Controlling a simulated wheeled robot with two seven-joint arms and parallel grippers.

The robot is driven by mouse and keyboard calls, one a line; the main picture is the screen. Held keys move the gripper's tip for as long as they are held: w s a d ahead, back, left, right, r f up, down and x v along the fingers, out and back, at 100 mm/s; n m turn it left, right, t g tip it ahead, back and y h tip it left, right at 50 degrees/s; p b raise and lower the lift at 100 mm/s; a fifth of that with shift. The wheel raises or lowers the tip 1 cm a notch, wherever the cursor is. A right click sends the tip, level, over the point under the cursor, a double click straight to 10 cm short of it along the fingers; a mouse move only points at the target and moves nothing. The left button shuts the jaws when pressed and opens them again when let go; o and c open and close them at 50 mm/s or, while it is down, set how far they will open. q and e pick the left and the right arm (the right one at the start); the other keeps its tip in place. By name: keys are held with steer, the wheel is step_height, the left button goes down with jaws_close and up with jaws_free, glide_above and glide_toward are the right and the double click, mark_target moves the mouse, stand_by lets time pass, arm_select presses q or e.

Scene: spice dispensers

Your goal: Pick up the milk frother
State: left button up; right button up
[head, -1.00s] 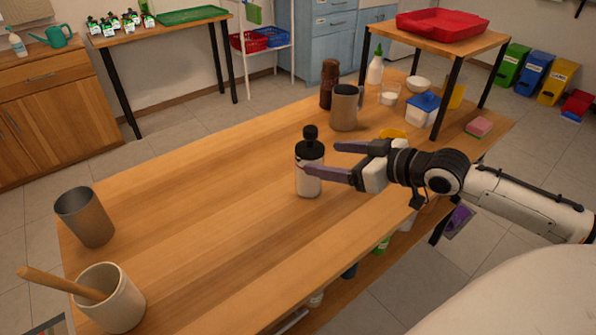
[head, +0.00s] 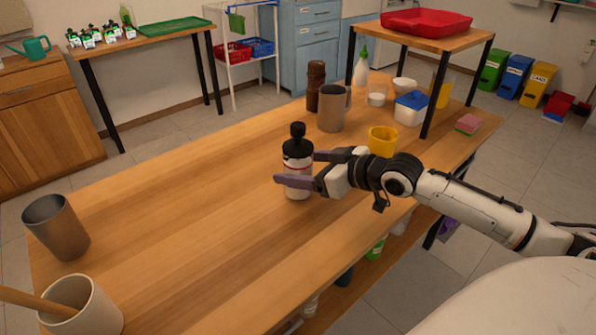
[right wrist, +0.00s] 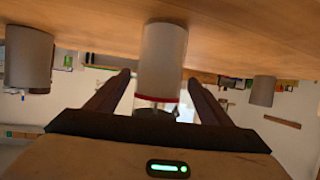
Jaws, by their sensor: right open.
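A black-and-white bottle-shaped thing (head: 297,150) with a black knob top and a thin red line stands upright on the wooden table. I cannot tell for sure whether it is the milk frother. My right gripper (head: 300,169) is open, with one finger in front of it and the other at its far right side. In the right wrist view its white body (right wrist: 163,62) with the red band shows between the two open fingers (right wrist: 160,82), with gaps on both sides. A grey metal jug with a handle (head: 331,109) stands farther back. My left gripper is not in view.
A brown mill (head: 316,87), a yellow cup (head: 382,141) and a blue-lidded tub (head: 411,109) stand beyond the gripper. A grey cup (head: 56,228) and a pale crock (head: 85,307) stand at the left. The table's middle left is clear.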

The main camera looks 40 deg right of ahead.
steer(key=shift+f+b+x, duration=0.15)
steer(key=shift+f+x, duration=0.05)
steer(key=shift+x, duration=1.05)
steer(key=shift+f+b+x, duration=0.15)
steer(key=shift+f+x, duration=0.05)
steer(key=shift+x, duration=1.1)
steer(key=shift+s+d, duration=0.15)
steer(key=shift+s, duration=0.05)
steer(key=c, duration=1.3)
steer(key=shift+r, duration=0.1)
steer(key=shift+c, duration=0.3)
steer(key=shift+r, duration=0.15)
